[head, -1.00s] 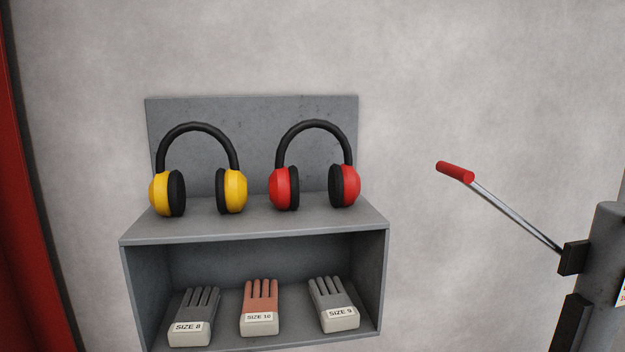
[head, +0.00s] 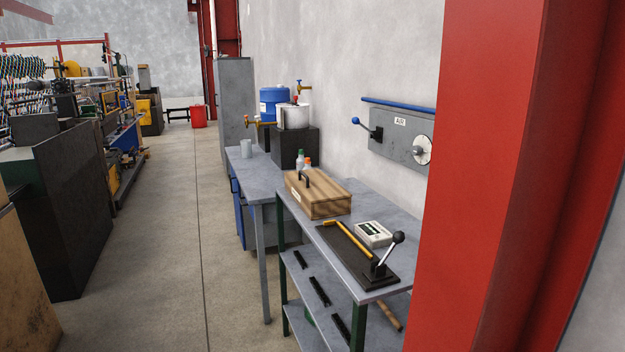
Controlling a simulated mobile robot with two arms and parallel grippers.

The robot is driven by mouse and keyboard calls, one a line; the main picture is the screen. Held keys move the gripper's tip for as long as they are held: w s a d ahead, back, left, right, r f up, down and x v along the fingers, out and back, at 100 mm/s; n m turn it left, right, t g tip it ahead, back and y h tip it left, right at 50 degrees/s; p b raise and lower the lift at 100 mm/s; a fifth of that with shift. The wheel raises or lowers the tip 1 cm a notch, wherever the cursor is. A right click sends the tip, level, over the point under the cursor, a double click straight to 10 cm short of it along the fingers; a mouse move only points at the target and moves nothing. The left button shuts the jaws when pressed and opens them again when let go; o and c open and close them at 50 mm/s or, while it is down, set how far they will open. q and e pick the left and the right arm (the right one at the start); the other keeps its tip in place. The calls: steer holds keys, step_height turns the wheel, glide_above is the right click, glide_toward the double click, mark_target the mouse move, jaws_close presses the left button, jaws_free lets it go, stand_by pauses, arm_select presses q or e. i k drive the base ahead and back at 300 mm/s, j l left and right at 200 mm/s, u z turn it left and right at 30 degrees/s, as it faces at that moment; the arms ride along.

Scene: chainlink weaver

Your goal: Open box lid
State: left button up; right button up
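A wooden box (head: 318,197) with a lid sits on a grey workbench (head: 390,217) in the middle of the head view. Its lid is shut and has a dark handle (head: 304,178) on top, near the left side. A small label shows on the box's front left face. Neither of my grippers is in view.
A black plate with a lever (head: 383,262), a yellow-handled tool (head: 352,241) and a white box (head: 374,234) are near the box. Bottles (head: 300,159) stand behind it. A red column (head: 490,180) blocks the right. The aisle floor (head: 170,220) is clear.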

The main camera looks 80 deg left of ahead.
mark_target(314, 184)
steer(key=k+j+u, duration=0.15)
steer(key=u, duration=0.25)
steer(key=k+j+u, duration=0.15)
steer(key=u, duration=0.2)
steer(key=k+j+u, duration=0.1)
steer(key=j+u, duration=0.15)
steer(key=u, duration=1.5)
steer(key=z, duration=0.5)
steer(key=i+j+z, duration=0.35)
steer(key=j+z, duration=0.2)
steer(key=i+j+z, duration=0.25)
steer(key=j+z, duration=0.3)
